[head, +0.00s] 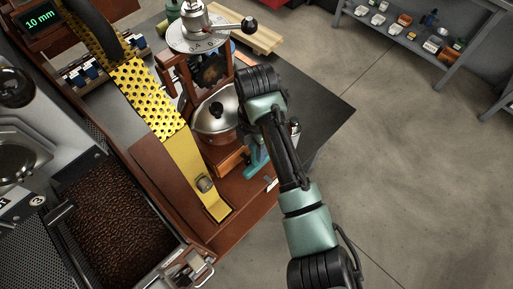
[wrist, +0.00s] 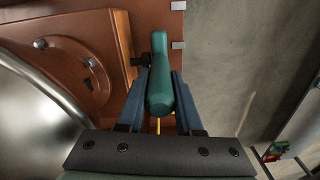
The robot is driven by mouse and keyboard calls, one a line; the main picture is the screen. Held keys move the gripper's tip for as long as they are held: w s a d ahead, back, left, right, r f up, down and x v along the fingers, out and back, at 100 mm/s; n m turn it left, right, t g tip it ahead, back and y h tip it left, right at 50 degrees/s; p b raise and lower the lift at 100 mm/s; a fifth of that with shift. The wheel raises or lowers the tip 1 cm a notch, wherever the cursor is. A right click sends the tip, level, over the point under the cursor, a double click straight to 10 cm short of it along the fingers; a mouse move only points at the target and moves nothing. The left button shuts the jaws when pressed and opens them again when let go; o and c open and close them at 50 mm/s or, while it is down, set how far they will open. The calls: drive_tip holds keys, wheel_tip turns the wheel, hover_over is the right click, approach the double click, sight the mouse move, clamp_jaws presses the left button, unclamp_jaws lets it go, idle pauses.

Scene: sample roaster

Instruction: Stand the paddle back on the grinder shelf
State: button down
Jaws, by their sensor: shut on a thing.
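A paddle with a rounded teal handle (wrist: 160,80) is between the two dark blue fingers of my gripper (wrist: 163,100) in the wrist view. My gripper is shut on it. The handle's thick end faces the camera, and its lower part is hidden. In the head view my gripper (head: 257,160) is low beside the grinder, at the right edge of a reddish-brown shelf (head: 244,197). This shelf also shows in the wrist view (wrist: 152,14), under and beyond the handle. I cannot tell whether the paddle touches it.
The grinder's silver-lidded pot (head: 216,112) stands close left of my gripper, under a round dial (head: 198,32). A yellow perforated strip (head: 145,97) crosses the bench at left. A bean tray (head: 110,215) is at lower left. Open floor (head: 420,170) lies to the right.

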drive_tip(key=shift+f, duration=0.5)
drive_tip(key=shift+f, duration=0.1)
drive_tip(key=shift+f+b, duration=0.3)
drive_tip(key=shift+f, duration=0.1)
drive_tip(key=shift+f, duration=0.1)
drive_tip(key=c, duration=0.6)
unclamp_jaws()
wheel_tip(320, 180, up, 13)
drive_tip(key=shift+r+p, duration=0.15)
drive_tip(key=shift+p, duration=1.05)
